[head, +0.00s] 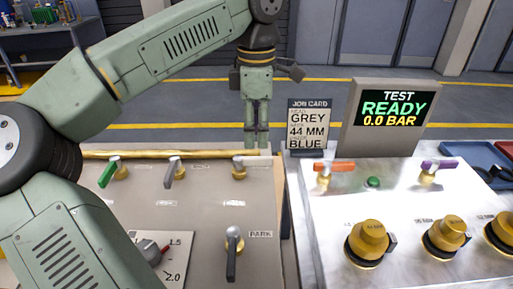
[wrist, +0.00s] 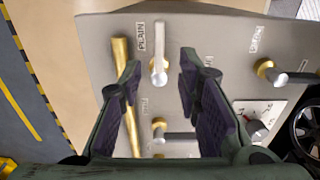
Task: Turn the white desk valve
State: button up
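The white desk valve (head: 239,173) has a brass base and a pale lever, at the right end of the back row on the left desk panel. In the wrist view its pale lever (wrist: 159,62) lies beside the PLAIN label. My gripper (head: 257,147) points down just behind and right of this valve in the head view. In the wrist view my gripper (wrist: 160,62) is open, with its dark fingertips on either side of the lever in the picture. No contact shows, and I cannot tell how far the tips are above the lever.
A grey-handled valve (head: 173,172) and a green-handled valve (head: 108,173) share the row. A brass pipe (wrist: 121,60) runs along the back edge. The job card (head: 309,125) stands right.

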aim_at(257, 157)
notch_tip(257, 157, down, 6)
jog(key=shift+f+p, duration=0.15)
jog(key=shift+p, duration=0.3)
grip_shut()
jog(key=shift+w, duration=0.1)
dwell(0.6)
